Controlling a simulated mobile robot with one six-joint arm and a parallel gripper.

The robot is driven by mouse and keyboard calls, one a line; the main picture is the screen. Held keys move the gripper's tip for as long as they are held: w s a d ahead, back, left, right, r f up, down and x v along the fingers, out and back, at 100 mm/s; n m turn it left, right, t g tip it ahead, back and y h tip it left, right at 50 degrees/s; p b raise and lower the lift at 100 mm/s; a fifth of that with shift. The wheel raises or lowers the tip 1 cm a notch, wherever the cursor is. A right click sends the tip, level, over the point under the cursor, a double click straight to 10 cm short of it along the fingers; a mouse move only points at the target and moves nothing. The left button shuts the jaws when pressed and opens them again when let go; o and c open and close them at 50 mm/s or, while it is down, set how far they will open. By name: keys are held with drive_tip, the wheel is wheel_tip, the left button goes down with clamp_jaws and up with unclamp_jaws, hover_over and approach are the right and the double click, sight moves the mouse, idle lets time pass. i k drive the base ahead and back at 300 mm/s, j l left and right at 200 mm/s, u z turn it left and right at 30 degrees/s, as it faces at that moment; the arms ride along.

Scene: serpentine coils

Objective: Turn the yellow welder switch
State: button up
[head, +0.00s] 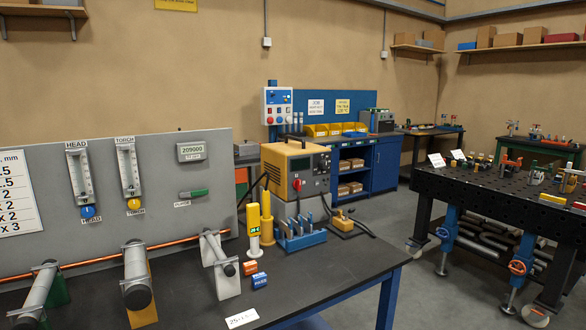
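The yellow welder (290,158) is a box with a dark carrying handle on top. It stands at the back right of the dark workbench. Its grey front panel faces right and toward me. A red rotary switch (297,185) sits low on the panel's left side, beneath a small display. The switch is too small here to read its position. My gripper is not in view, and nothing touches the welder's switch.
The workbench (330,262) has free room at its front right. A yellow post (254,230), a blue rack (300,240) and small orange and blue blocks stand before the welder. Metal clamps (138,285) hold a copper pipe at left. A black perforated table (490,200) stands right.

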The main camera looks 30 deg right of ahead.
sight(297, 184)
drive_tip(key=i+l+u, duration=0.1)
drive_tip(key=i+l, duration=0.15)
drive_tip(key=i+l+u, duration=0.1)
drive_tip(key=i+l, duration=0.15)
drive_tip(key=l, duration=0.25)
drive_tip(key=i+l+u, duration=0.15)
drive_tip(key=l, duration=0.25)
drive_tip(key=i+l+u, duration=0.1)
drive_tip(key=i+l, duration=0.2)
drive_tip(key=l, duration=0.1)
